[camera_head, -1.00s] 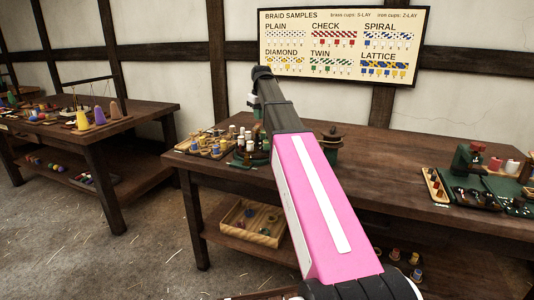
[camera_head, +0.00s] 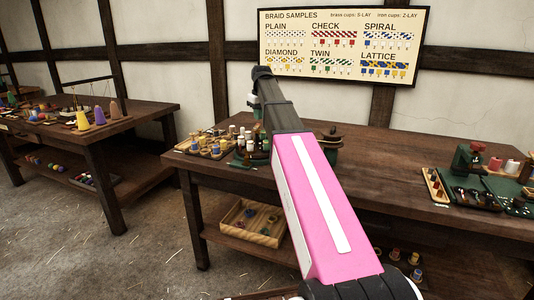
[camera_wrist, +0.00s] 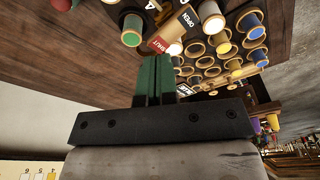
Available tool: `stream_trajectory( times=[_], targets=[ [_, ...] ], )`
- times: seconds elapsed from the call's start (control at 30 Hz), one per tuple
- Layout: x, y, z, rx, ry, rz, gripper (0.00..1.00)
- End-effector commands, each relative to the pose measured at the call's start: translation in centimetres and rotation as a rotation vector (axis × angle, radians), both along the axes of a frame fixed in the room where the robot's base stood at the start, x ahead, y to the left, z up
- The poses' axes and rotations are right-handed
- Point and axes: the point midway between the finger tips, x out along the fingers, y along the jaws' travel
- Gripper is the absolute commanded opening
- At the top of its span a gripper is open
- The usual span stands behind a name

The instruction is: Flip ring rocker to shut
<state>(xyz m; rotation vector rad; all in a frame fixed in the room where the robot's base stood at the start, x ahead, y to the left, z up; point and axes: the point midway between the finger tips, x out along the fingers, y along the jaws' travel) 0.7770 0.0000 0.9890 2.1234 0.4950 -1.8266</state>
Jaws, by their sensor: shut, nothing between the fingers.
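In the wrist view my gripper (camera_wrist: 155,60) is shut, its two green fingers together and empty. Just beyond the fingertips is the ring rocker (camera_wrist: 173,32), a block with a red SHUT label at the near end and a black OPEN label at the far end. The fingertips are close to the SHUT end; I cannot tell whether they touch it. Which way the rocker is tilted is unclear. In the head view the rocker cannot be made out, and my arm covers part of the bench there.
Several bobbins (camera_wrist: 249,20) crowd right of the rocker in the wrist view. The head view shows the wooden bench (camera_head: 390,155), a green machine (camera_head: 469,163) at right, a tray (camera_head: 252,222) on the lower shelf, and a second table (camera_head: 95,140) at left. The bench middle is clear.

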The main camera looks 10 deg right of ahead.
Motion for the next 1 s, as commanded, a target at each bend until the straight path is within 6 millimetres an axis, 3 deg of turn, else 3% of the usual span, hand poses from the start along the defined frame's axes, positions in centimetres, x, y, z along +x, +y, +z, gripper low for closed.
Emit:
stream_trajectory(
  times=[1.0],
  targets=[
    [-0.01, 0.01, -0.97, 0.0, 0.0, 0.0, 0.0]
  ],
)
